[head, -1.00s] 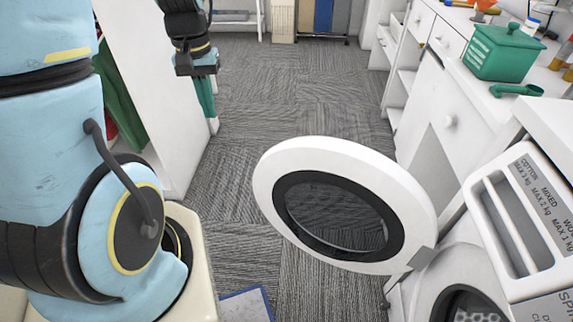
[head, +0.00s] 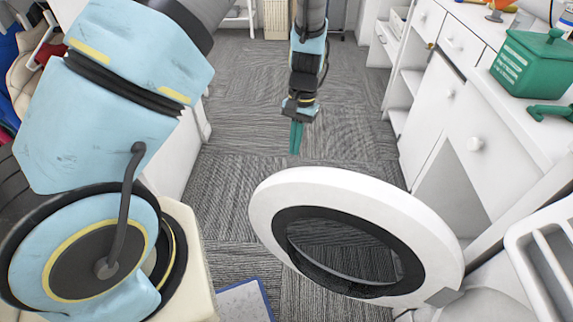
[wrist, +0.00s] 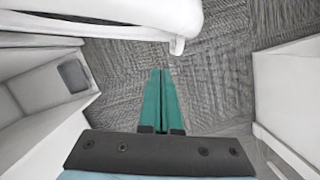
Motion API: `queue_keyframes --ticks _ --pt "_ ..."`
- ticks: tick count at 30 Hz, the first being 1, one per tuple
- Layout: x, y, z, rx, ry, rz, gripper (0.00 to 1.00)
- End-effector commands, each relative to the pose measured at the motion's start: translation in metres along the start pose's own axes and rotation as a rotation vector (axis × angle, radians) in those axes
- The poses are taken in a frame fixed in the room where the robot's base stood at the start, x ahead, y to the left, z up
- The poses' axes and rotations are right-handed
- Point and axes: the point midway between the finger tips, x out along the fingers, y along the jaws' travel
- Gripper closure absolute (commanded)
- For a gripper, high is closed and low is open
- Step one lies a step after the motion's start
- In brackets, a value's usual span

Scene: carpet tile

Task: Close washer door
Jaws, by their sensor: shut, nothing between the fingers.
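The washer door (head: 432,222), a white ring with a dark inner rim and a see-through window, stands open in the lower middle of the head view. Its grey hinge is at its lower right, by the washer (head: 545,245), which is mostly cut off at the right edge. My gripper (head: 295,148) has green fingers pressed together and empty. It points down beyond the door's far rim, apart from it in the picture. In the wrist view the shut fingers (wrist: 161,72) point over the carpet; I cannot tell whether the white curved shape at the top is the door.
White cabinets with drawers (head: 465,125) line the right side, with a green canister (head: 535,62) on the counter. A white unit stands at the left. Grey carpet (head: 235,130) lies open between them. A blue-edged board (head: 243,302) lies on the floor near my base.

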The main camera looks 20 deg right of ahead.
Motion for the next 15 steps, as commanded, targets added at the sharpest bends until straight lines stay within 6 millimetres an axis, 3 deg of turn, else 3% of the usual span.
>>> queue_keyframes --ticks 6,9,15 --pt "0.043 -0.001 0.002 -0.001 -0.004 -0.001 1.0" --pt "0.043 -0.001 0.02 -0.002 -0.003 0.0 1.0" --pt "0.049 0.0 0.037 0.0 -0.001 0.0 1.0"
